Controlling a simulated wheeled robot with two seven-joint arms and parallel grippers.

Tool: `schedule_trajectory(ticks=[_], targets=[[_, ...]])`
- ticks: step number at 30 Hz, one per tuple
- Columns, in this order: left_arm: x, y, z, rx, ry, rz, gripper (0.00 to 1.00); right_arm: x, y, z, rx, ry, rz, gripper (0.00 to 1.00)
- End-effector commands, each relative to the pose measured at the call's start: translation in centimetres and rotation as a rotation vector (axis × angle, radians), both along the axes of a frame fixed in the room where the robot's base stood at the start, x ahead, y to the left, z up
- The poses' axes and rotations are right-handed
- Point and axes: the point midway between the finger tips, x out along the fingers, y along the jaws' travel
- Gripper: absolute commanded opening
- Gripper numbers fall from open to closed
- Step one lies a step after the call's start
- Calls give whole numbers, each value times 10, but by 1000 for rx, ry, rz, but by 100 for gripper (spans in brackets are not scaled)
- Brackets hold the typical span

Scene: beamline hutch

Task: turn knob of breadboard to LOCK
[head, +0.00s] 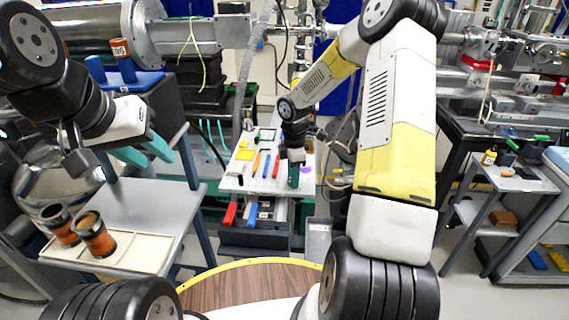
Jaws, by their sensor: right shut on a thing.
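The breadboard (262,186) is a pale board on a bench in the middle of the head view, with small coloured items on it. My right gripper (294,184) points down at the board's right part, its teal fingers shut. The knob is hidden by the fingers and cannot be made out; its setting and any LOCK mark are not readable. My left gripper (148,157) is open and empty, its teal fingers apart above a grey table at the left, away from the breadboard.
The grey table (150,205) at left bears a shallow cream tray (130,259) with two orange-and-dark cups (95,236). Red and blue handles (252,214) stick out below the breadboard's front edge. A round wooden top (240,285) is close in front. A grey cart (500,180) stands at right.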

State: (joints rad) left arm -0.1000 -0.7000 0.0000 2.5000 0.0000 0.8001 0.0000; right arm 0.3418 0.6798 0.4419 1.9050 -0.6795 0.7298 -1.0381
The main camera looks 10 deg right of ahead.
Motion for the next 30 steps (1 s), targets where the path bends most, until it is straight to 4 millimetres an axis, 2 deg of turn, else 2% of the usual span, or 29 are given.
schedule_trajectory(ticks=[11, 30], targets=[[0, 0, 0, 0, 0, 0, 37, 0, 1, 1, 0, -2, -195, 0], [0, 0, 0, 0, 0, 0, 37, 0, 1, 1, 1, -3, -798, 0]])
